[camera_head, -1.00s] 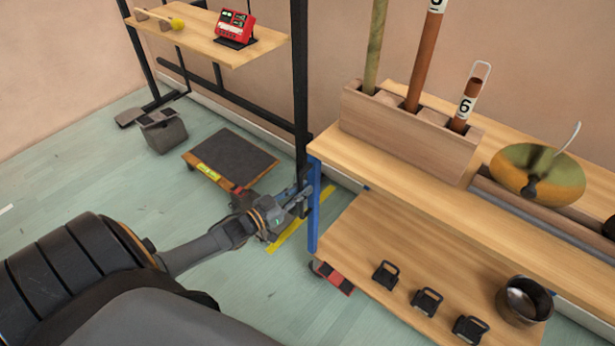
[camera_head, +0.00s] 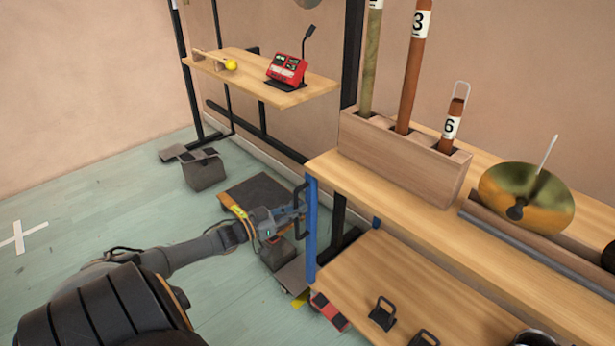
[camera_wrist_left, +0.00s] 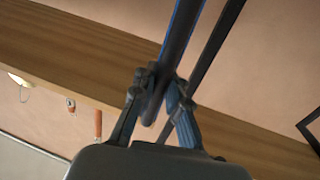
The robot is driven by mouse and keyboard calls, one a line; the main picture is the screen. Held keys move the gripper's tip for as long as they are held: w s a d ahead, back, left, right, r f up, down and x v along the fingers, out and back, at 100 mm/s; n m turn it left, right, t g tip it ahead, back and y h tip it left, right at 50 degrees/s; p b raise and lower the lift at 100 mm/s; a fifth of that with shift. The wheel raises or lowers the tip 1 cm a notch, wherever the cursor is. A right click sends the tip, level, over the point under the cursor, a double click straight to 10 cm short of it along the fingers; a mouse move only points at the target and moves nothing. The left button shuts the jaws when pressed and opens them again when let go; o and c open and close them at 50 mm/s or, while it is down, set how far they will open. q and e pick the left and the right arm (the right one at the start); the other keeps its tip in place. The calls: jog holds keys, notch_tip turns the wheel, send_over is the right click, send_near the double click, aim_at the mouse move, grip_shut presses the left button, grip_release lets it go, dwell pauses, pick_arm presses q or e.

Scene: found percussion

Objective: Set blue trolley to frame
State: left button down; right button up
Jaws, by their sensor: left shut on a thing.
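The blue trolley is a wooden two-level cart with a blue corner post (camera_head: 311,230), a top board (camera_head: 400,215) and a lower shelf (camera_head: 375,275). A black upright handle stands at its left end. My left gripper (camera_head: 300,222) is shut on this handle; in the left wrist view, the fingers (camera_wrist_left: 158,100) close around a dark bar beside the blue post (camera_wrist_left: 183,30). The black metal frame (camera_head: 352,50) stands behind the trolley's left end, its upright partly hidden by the trolley. My right gripper is not in view.
The trolley carries a wooden block (camera_head: 400,160) with numbered tubes, a brass cymbal (camera_head: 540,200) and black handled pieces (camera_head: 382,313). A shelf (camera_head: 260,85) holds a red device (camera_head: 287,70). A dark low platform (camera_head: 255,192) lies behind my gripper. Open floor (camera_head: 90,225) is at left.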

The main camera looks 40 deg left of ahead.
pick_arm(q)
jog(key=shift+s+a+f, duration=0.15)
jog(key=shift+a+f, duration=0.2)
jog(key=shift+a, duration=0.25)
jog(key=shift+a+b, duration=0.3)
jog(key=shift+b, duration=0.05)
jog(key=shift+a+r, duration=0.15)
jog(key=shift+a, duration=0.35)
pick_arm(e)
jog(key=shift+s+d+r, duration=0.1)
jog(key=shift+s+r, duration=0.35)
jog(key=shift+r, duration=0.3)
pick_arm(q)
jog(key=shift+a, duration=0.1)
jog(key=c, duration=1.5)
grip_release()
jog(key=shift+r, duration=0.1)
jog(key=shift+c, duration=0.2)
jog(key=shift+o, duration=0.9)
jog(key=shift+s+a, duration=0.1)
jog(key=shift+a, duration=0.05)
jog(key=v, duration=1.2)
